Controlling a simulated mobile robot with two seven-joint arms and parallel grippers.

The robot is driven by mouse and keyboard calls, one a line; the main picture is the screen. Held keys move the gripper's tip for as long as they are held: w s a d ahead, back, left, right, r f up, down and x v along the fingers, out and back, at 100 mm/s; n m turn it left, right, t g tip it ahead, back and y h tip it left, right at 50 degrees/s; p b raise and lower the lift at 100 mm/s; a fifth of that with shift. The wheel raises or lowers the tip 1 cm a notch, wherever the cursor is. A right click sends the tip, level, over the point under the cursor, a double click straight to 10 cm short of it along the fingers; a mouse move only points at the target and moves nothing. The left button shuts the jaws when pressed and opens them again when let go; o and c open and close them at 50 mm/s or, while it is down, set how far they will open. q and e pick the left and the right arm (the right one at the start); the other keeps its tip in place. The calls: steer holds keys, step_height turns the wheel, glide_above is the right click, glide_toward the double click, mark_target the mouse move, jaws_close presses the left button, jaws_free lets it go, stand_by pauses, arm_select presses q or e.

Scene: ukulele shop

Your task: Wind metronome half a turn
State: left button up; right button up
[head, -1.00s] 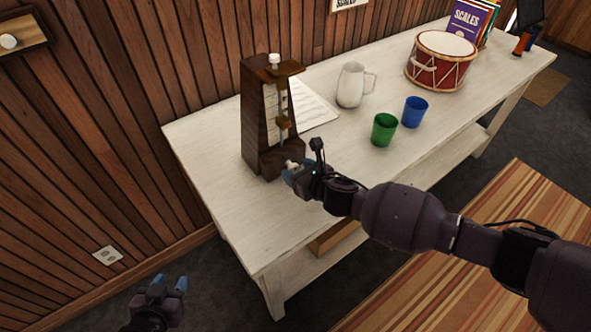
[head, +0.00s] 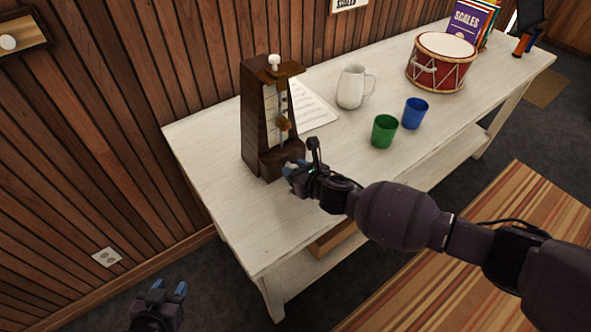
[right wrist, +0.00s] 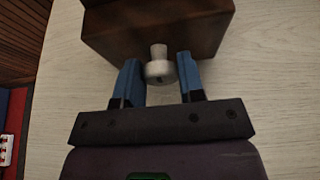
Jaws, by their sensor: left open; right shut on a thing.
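The dark wooden metronome (head: 257,120) stands upright near the left end of the white table, with a pale scale and a pendulum weight (head: 283,124) on its front. Its lower body also shows in the right wrist view (right wrist: 160,28). A pale metal winding key (right wrist: 159,68) sticks out from its base. My right gripper (head: 290,170) is at the base and shut on the key, which sits between its blue fingers in the right wrist view (right wrist: 160,78). My left gripper (head: 169,290) is open and empty, low at the left, away from the table.
On the white table (head: 215,170) are sheet music (head: 315,108), a white mug (head: 351,88), a green cup (head: 384,131), a blue cup (head: 415,113) and a red drum (head: 436,65). A wood-panelled wall runs behind. The table's front left corner is clear.

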steer(key=shift+m+y+p, duration=0.3)
steer(key=shift+m+y, duration=0.2)
steer(key=shift+m, duration=0.1)
steer(key=shift+w+d+m+g, duration=0.1)
steer(key=shift+m+g, duration=0.3)
steer(key=shift+m, duration=0.1)
steer(key=shift+f+m+g+y, duration=0.1)
steer(key=shift+m+g+y, duration=0.2)
steer(key=shift+m+y, duration=0.8)
steer(key=o, duration=0.9)
